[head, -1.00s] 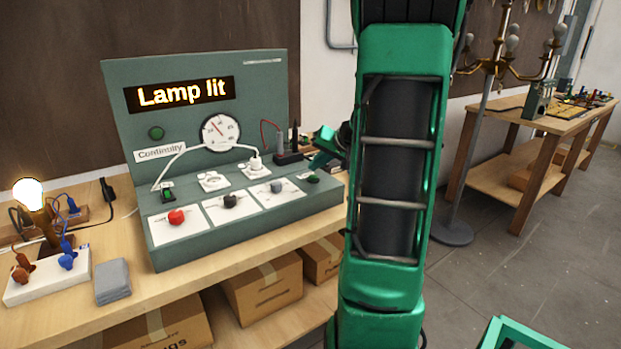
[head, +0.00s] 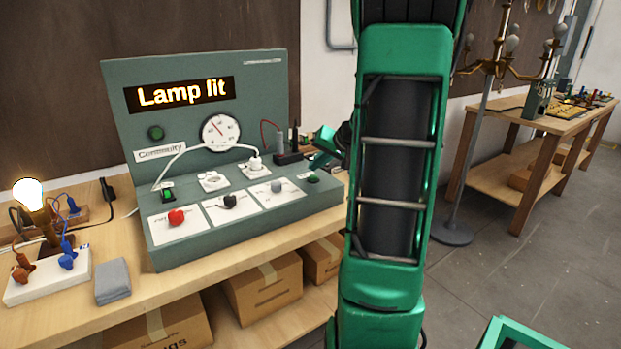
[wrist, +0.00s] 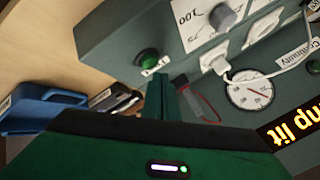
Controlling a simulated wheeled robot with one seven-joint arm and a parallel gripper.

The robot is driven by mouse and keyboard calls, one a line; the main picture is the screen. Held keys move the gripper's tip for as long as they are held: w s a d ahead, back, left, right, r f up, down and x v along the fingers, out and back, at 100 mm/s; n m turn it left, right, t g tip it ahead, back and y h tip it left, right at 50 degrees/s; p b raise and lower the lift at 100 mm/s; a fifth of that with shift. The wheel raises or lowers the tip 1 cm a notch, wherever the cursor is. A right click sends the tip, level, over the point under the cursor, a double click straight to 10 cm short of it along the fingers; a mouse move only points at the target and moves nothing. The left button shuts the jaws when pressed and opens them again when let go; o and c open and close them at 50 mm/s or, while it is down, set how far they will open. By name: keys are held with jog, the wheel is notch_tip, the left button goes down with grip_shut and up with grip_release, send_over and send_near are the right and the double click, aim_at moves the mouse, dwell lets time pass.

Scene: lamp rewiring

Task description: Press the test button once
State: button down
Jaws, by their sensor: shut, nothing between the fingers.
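The green test panel (head: 268,215) stands on the wooden bench, its display (head: 180,94) reading "Lamp lit". A round green button (head: 312,179) sits at the right end of its sloped front; it also shows in the wrist view (wrist: 147,60) beside a small white label that I cannot read. My gripper (head: 322,137) is above and behind this button in the head view, partly hidden by my arm. In the wrist view my gripper's green fingers (wrist: 161,78) are together and empty, close beside the button; I cannot tell the exact gap.
The panel carries knobs, a dial (head: 221,132), a white plugged cable and a green switch (head: 168,195). In the wrist view a blue bin (wrist: 45,108) lies left of my fingers.

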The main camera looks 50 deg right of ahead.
aim_at(316, 177)
jog(key=shift+f, duration=0.1)
dwell(0.6)
jog(key=shift+f, duration=0.3)
jog(key=shift+a+f, duration=0.1)
jog(key=shift+f, duration=0.3)
dwell(0.8)
jog(key=shift+r, duration=0.85)
jog(key=shift+r, duration=2.5)
